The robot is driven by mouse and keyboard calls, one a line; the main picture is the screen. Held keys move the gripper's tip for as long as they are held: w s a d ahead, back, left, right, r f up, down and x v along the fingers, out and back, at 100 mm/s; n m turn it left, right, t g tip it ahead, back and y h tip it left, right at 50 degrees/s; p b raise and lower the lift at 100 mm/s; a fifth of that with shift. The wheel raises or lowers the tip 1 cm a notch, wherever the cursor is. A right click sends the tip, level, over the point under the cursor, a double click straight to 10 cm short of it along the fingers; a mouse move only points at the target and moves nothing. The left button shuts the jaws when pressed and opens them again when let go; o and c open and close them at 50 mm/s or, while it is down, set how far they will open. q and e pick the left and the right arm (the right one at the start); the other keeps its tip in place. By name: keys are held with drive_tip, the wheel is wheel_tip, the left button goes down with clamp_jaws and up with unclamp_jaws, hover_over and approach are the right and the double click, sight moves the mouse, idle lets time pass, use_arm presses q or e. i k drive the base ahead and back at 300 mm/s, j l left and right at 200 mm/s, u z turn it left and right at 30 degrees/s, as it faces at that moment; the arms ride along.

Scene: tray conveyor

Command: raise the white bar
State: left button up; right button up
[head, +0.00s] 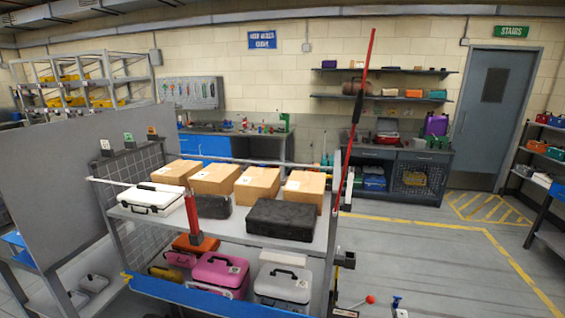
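A thin white bar (107,181) shows at the upper left of the cart-like rack, sticking out past its left post and running right toward a white case (151,199). Where its right end lies I cannot tell. The bar is close to level. A paler rail (235,160) runs along the back of the same rack (318,236), behind the boxes. Neither of my grippers shows in the head view.
Several cardboard boxes (257,184) and a black case (284,219) fill the top shelf. A pink case (220,271) and grey case (283,286) sit below. A tall red pole (362,90) stands at the rack's right.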

sight(147, 188)
drive_tip(key=i+j+u, duration=0.15)
drive_tip(key=u, duration=0.2)
drive_tip(key=i+j+u, duration=0.2)
drive_tip(key=u, duration=0.15)
drive_tip(key=i+j+u, duration=0.1)
drive_tip(key=u, duration=0.25)
drive_tip(key=i, duration=0.05)
